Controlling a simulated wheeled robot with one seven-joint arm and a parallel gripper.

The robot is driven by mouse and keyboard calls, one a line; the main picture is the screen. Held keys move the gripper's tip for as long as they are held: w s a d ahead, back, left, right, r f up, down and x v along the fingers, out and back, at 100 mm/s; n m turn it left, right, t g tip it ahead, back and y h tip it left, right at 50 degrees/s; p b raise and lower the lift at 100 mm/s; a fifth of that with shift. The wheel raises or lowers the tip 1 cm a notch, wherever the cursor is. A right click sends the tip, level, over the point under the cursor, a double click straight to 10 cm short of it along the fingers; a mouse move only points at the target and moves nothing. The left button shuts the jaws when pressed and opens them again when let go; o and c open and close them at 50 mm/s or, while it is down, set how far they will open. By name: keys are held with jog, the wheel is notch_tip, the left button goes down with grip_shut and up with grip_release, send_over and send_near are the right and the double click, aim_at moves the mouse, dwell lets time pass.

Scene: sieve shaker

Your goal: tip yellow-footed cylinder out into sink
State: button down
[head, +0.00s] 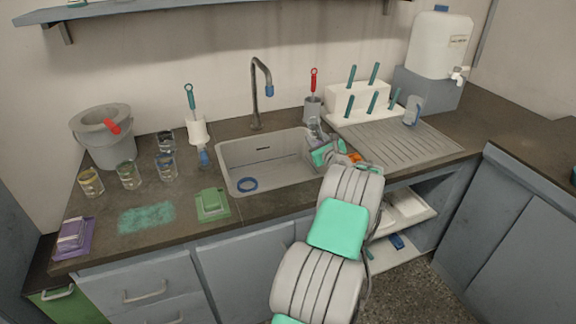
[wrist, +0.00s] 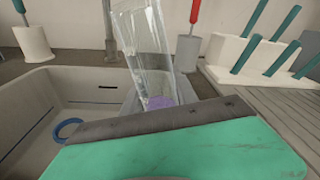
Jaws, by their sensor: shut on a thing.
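A clear glass cylinder (head: 316,128) is held in my gripper (head: 328,152), at the right end of the sink (head: 222,160). In the wrist view the cylinder (wrist: 143,42) rises beyond my gripper (wrist: 165,122), leaning a little to the left, with purple (wrist: 159,102) showing at its lower visible part. An orange-yellow piece (head: 354,157) shows just right of my gripper, likely the cylinder's foot. In the wrist view the foot is hidden behind the jaws. My gripper is shut on the cylinder. I cannot tell whether any liquid is leaving it.
A blue ring (head: 247,184) lies in the sink. The tap (head: 256,90) stands behind it. A brush in a grey holder (head: 312,107) and a white peg rack (head: 360,103) are close behind my gripper. The ribbed drainer (head: 400,145) is to the right. Several glasses (head: 129,174) stand left.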

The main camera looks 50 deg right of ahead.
jog(key=shift+w+a+f+n+b, duration=0.15)
jog(key=shift+f+n+b, duration=0.1)
jog(key=shift+n, duration=0.3)
jog(key=shift+w+f+n+b, duration=0.1)
jog(key=shift+f+n+b, duration=0.15)
jog(key=shift+n, duration=0.3)
jog(key=shift+s+d+r+n+g, duration=0.15)
jog(key=shift+r+n+g, duration=0.35)
jog(key=shift+n, duration=0.45)
jog(key=shift+s+d+r+n+g, duration=0.1)
jog(key=shift+r+n+g, duration=0.35)
jog(key=shift+n, duration=0.5)
jog(key=shift+s+d+f+n+g+h+b, duration=0.15)
jog(key=shift+s+n+g+h+b, duration=0.1)
jog(key=shift+n, duration=0.45)
jog(key=shift+s+d+f+n+g+h+b, duration=0.15)
jog(key=shift+n+g+b, duration=0.1)
jog(key=shift+n, duration=0.45)
jog(key=shift+w+a+n+g+b, duration=0.25)
jog(key=shift+w+a+n+b, duration=0.2)
jog(key=shift+n+b, duration=0.2)
jog(key=shift+f+n+g+h+b, duration=0.35)
jog(key=shift+f+n+b, duration=0.3)
jog(key=shift+f+b, duration=0.35)
jog(key=shift+r+n+b, duration=0.15)
jog(key=shift+n+b, duration=0.15)
jog(key=shift+b, duration=0.1)
